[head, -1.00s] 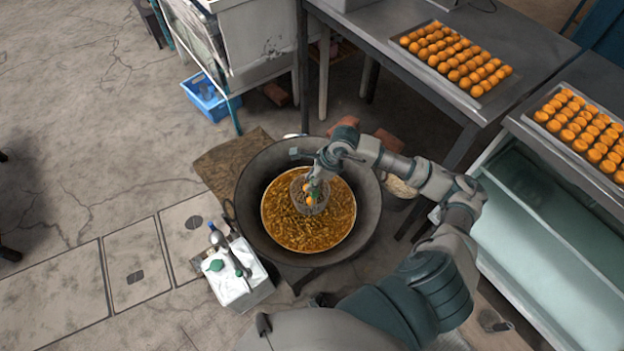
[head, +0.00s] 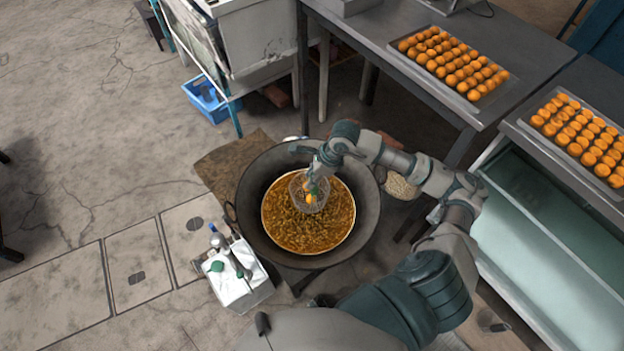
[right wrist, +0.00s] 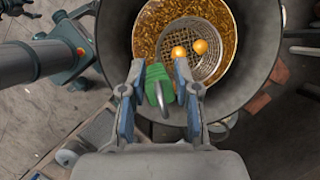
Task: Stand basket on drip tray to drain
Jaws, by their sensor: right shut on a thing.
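My right gripper (head: 317,178) reaches over the wide dark wok (head: 254,175) from the right in the head view. In the right wrist view its fingers (right wrist: 159,78) are shut on the green handle grip (right wrist: 154,84) of the wire basket. The round mesh basket (right wrist: 206,68) holds two orange balls (right wrist: 201,47). It overlaps the golden-brown contents of the wok (head: 318,234). I cannot tell whether it hangs above them or touches them. I cannot make out the drip tray for certain. My left gripper is not in view.
Trays of orange balls (head: 455,62) lie on the grey tables. A pale open-topped tank (head: 540,235) is at right.

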